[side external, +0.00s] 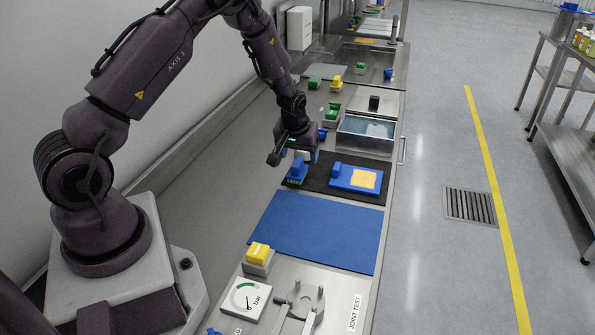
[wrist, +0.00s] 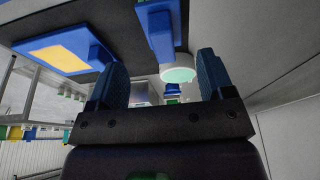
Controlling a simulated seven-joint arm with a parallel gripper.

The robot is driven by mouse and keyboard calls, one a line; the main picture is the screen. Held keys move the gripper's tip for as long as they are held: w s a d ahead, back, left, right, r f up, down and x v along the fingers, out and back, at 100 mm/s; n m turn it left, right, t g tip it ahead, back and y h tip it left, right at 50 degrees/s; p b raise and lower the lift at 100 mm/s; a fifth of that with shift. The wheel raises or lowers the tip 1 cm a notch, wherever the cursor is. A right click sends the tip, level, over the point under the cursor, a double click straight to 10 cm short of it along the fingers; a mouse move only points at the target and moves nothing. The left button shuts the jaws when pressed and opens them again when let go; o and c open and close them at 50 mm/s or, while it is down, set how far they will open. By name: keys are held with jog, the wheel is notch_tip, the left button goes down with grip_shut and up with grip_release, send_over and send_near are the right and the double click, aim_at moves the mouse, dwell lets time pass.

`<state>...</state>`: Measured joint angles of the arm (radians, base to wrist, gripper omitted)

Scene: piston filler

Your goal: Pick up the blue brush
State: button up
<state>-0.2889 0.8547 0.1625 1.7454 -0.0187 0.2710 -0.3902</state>
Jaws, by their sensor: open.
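The blue brush (side external: 297,172), with green along its lower edge, sits on the black mat (side external: 318,187) in the side view. My gripper (side external: 294,158) is just above it, pointing down, and its fingers partly cover the brush's top. In the wrist view the blue brush (wrist: 157,30) lies beyond the fingertips, roughly between their lines. My gripper (wrist: 163,75) is open there, with nothing seen between its fingers. Whether a finger touches the brush cannot be told.
A blue block with a yellow pad (side external: 357,178) lies right of the brush on the same mat. A metal basin (side external: 364,146) is behind. A clear blue mat (side external: 316,231) lies in front. A pale green round thing (wrist: 178,75) shows near the brush in the wrist view.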

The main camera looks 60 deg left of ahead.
aim_at(298, 161)
jog(key=x, duration=0.5)
jog(key=shift+s+a+f, duration=0.1)
jog(key=shift+s+f, duration=0.15)
jog(key=shift+f, duration=0.1)
jog(key=shift+c, duration=0.2)
jog(key=c, duration=1.1)
jog(key=shift+o, duration=0.2)
jog(key=shift+r, duration=0.2)
